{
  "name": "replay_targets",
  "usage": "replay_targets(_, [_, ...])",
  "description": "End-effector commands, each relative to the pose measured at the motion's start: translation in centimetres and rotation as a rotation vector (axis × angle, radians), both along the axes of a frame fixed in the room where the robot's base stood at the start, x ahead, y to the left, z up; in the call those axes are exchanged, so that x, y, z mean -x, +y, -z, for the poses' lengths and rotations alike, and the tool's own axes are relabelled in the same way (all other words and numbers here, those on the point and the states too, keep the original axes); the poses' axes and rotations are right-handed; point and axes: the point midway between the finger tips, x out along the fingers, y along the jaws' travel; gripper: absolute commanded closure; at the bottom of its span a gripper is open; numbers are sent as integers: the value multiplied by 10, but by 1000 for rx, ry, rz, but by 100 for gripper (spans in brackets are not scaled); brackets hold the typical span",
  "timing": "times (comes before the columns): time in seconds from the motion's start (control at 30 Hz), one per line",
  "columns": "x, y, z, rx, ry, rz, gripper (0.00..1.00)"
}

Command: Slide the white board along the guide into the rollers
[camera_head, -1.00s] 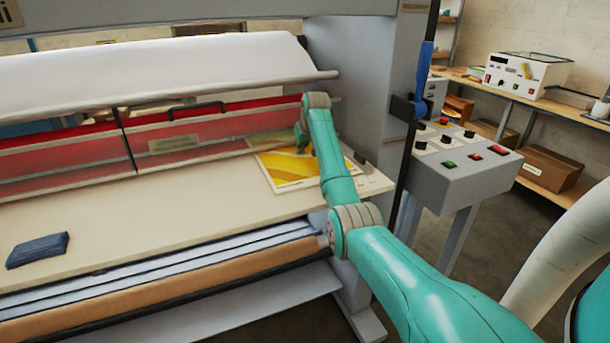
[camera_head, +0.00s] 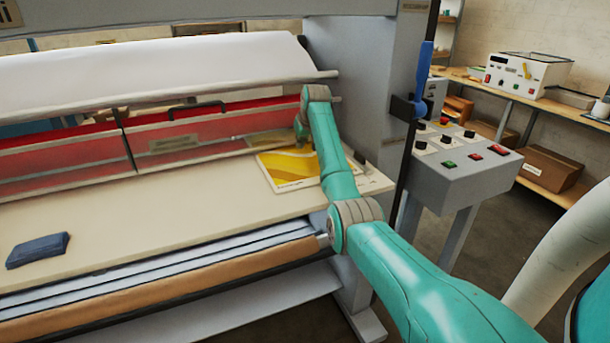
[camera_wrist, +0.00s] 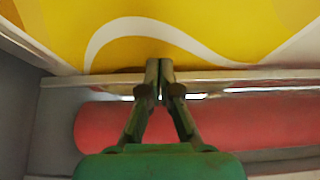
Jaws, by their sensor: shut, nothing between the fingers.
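The white board with a yellow print (camera_head: 283,172) lies flat at the right end of the cream feed table. My arm hides part of its right side. In the wrist view its yellow face (camera_wrist: 200,30) fills the top. My gripper (camera_wrist: 158,62) is shut and empty, with its fingertips at the board's edge on the roller side; whether they touch it is unclear. A red roller (camera_wrist: 240,122) runs behind the fingers in the wrist view. In the head view my arm largely hides the gripper. I cannot make out the guide clearly.
A dark blue folded cloth or pad (camera_head: 38,250) lies at the left front of the feed table (camera_head: 150,222). A red-tinted guard with a black handle (camera_head: 197,110) spans the back. A control box (camera_head: 465,150) stands right of the machine. The table's middle is clear.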

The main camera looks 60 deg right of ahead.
Motion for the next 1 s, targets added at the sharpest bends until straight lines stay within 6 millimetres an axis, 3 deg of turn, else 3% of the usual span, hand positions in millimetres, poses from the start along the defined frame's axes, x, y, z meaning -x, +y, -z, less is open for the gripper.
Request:
replay_targets(0.67, [0, 0, -47, 1, -1, 0, 100])
replay_targets(1.0, [0, 0, -50, 0, 0, 0, 100])
